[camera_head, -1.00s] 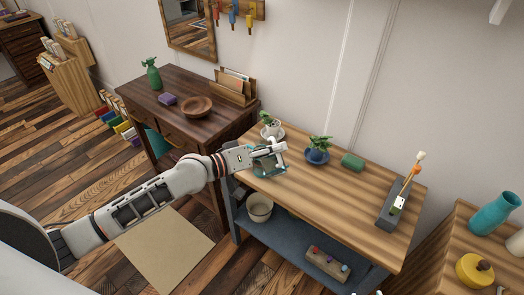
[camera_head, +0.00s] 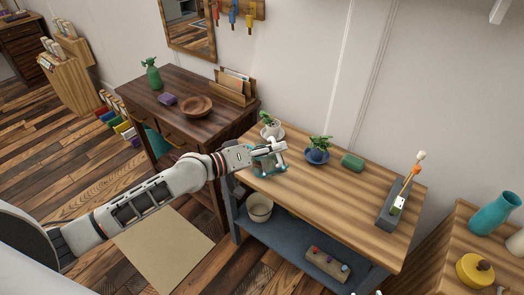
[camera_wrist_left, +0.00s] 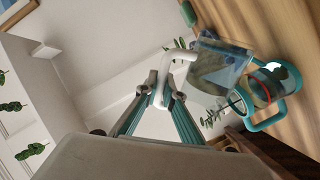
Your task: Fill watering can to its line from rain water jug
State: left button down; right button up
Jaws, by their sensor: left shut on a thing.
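My left gripper (camera_head: 268,148) is shut on the white handle of the clear rain water jug (camera_wrist_left: 218,66), held above the left end of the striped wooden bench. In the left wrist view, the gripper fingers (camera_wrist_left: 165,92) close around that handle. The jug looks bluish inside; its water level is unclear. The watering can (camera_wrist_left: 268,88) is clear with teal trim and has a red line. It is close beside the jug in that view; whether they touch is unclear. In the head view the can (camera_head: 271,174) is partly hidden by the gripper and jug.
Behind the can stands a potted plant on a white saucer (camera_head: 279,132). A dark desk (camera_head: 160,93) adjoins on the left. The bench's front middle is clear.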

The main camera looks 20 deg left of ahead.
pick_arm(q)
jog(key=shift+w+a+r, duration=0.1)
dwell(0.9)
jog(key=shift+w+a+r+n, duration=0.1)
jog(key=shift+w+r+n, duration=0.1)
jog(key=shift+r+n, duration=0.25)
dwell(2.0)
jog(key=shift+f, duration=0.15)
